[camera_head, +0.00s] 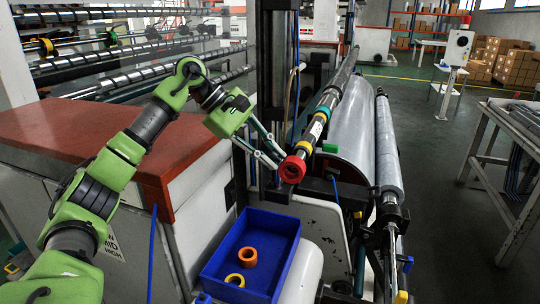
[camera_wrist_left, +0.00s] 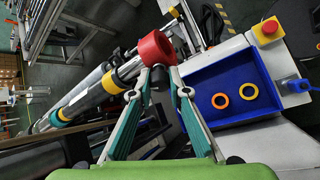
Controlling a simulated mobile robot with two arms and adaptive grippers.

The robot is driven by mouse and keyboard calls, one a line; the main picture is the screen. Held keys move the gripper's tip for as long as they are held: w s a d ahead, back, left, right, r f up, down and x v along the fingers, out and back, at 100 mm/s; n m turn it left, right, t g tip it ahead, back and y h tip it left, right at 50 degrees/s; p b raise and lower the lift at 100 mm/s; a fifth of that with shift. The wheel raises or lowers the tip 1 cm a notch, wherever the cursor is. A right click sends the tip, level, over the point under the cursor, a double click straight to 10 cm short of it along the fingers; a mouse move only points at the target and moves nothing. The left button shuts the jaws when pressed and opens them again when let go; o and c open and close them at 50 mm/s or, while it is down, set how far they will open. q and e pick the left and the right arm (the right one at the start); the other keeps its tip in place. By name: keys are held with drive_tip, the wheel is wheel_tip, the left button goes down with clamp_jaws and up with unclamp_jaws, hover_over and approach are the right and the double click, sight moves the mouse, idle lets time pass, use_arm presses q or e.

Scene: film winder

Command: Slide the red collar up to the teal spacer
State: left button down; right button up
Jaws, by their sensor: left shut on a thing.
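The red collar (camera_head: 293,168) is a thick ring at the near, lower end of the slanting shaft (camera_head: 312,130). It also shows in the left wrist view (camera_wrist_left: 155,48). Its open face looks toward the head camera; how far it sits on the shaft is hard to tell. My left gripper (camera_head: 281,161) is shut on the red collar, with its fingertips against the ring's side (camera_wrist_left: 159,73). In the left wrist view, the teal spacer (camera_wrist_left: 57,118) is farther along the shaft, apart from the collar, with yellow and dark bands between. My right gripper is not in view.
A blue tray (camera_head: 283,264) stands below the shaft end, with an orange ring (camera_head: 247,256) and a yellow ring (camera_head: 235,280) inside. A large grey roll (camera_head: 352,120) lies beside the shaft on the right. A red-topped machine cabinet (camera_head: 60,130) is at the left.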

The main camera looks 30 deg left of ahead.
use_arm(q)
drive_tip(key=shift+w, duration=0.35)
drive_tip(key=shift+w+a, duration=0.25)
drive_tip(key=shift+w, duration=0.5)
drive_tip(key=shift+w, duration=0.15)
idle(0.4)
drive_tip(key=shift+w+a, duration=0.2)
drive_tip(key=shift+w, duration=0.45)
drive_tip(key=shift+w+a, duration=0.15)
drive_tip(key=shift+w, duration=0.45)
drive_tip(key=shift+w+a, duration=0.1)
drive_tip(key=shift+w, duration=0.1)
drive_tip(key=shift+w, duration=0.45)
drive_tip(key=c, duration=1.8)
unclamp_jaws()
drive_tip(key=shift+c, duration=0.2)
drive_tip(key=shift+a, duration=0.1)
drive_tip(key=shift+s, duration=0.15)
